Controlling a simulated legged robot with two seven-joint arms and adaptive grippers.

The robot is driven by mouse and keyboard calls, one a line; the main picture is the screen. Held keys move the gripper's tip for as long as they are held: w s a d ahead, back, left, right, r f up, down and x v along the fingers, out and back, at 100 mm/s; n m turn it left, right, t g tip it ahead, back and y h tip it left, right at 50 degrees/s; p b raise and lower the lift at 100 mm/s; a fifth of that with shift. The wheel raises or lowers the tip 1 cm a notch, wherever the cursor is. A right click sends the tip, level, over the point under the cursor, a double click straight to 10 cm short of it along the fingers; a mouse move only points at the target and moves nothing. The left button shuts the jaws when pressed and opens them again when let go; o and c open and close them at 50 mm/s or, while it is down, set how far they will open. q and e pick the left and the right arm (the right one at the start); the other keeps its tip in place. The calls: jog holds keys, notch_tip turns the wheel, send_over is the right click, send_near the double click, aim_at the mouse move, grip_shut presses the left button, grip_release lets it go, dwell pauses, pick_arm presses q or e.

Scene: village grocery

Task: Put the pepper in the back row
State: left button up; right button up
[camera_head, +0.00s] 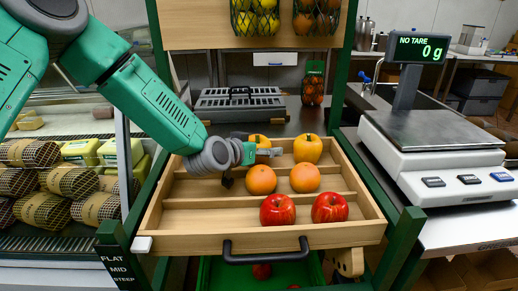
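A wooden tray (215,243) has three rows split by dividers. In its back row sit a yellow pepper (307,149) and, to its left, an orange-yellow pepper (259,140). My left gripper (270,153) reaches in from the left at this left pepper. One grey finger crosses in front of the pepper and hides part of it. The other finger is mostly hidden, so I cannot tell whether the gripper grips the pepper. My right gripper is not in view.
Two oranges (305,178) sit in the middle row and two red apples (277,210) in the front row. A black handle (265,255) is on the tray's front. Green posts flank the tray. A scale (435,150) stands at right, a glass deli case at left.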

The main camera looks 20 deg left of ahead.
pick_arm(q)
jog(key=shift+s+a+r, duration=0.1)
jog(key=shift+s+a, duration=0.25)
jog(key=p+v, duration=0.2)
jog(key=v, duration=0.9)
jog(key=shift+s+a, duration=0.1)
jog(key=shift+r, duration=0.15)
